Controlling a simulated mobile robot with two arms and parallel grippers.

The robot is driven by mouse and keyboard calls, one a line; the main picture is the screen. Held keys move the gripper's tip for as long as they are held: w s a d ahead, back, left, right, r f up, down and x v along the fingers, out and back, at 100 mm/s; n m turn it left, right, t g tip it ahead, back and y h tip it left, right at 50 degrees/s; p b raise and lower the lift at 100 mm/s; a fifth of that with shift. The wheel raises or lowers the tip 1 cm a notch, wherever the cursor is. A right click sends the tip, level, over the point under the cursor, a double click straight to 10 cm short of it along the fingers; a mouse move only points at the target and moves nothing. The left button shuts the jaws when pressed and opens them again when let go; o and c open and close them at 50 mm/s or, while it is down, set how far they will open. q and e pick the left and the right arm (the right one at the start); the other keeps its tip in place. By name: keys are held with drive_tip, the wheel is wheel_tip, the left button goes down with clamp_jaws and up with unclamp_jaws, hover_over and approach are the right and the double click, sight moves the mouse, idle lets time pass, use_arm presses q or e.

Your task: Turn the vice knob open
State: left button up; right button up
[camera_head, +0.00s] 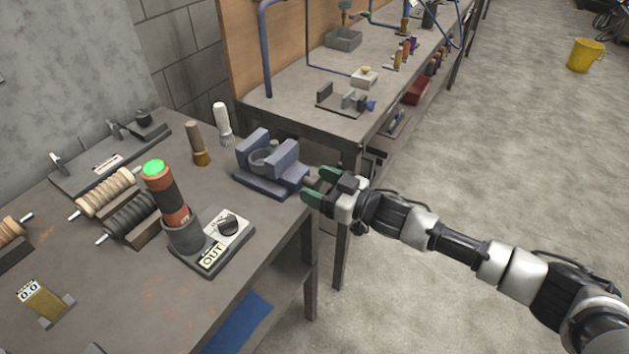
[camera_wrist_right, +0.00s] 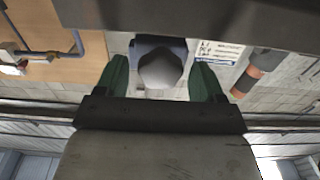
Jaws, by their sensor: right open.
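The blue-grey vice (camera_head: 265,187) stands near the right edge of the workbench, with a grey ring-like piece between its jaws. Its grey knob (camera_head: 309,181) faces right, toward my right gripper, and is partly hidden in the head view. My right gripper (camera_head: 317,187) is open, with green fingers at the knob. In the right wrist view the round knob (camera_wrist_right: 160,70) shows between the two open fingers of the gripper (camera_wrist_right: 160,62), with a gap on each side. Contact is not visible. My left gripper is out of view.
An orange-and-black tube (camera_head: 168,193) stands in a holder beside a dial box marked OUT (camera_head: 212,256).

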drive_tip(key=shift+w+a, duration=0.35)
drive_tip(key=shift+a, duration=0.2)
drive_tip(key=c, duration=0.9)
drive_tip(key=shift+n+p, duration=0.35)
drive_tip(key=shift+n, duration=0.55)
drive_tip(key=shift+c, duration=0.2)
drive_tip(key=n, duration=0.4)
drive_tip(key=o, duration=0.9)
drive_tip(key=shift+s, duration=0.1)
drive_tip(key=shift+o, duration=0.2)
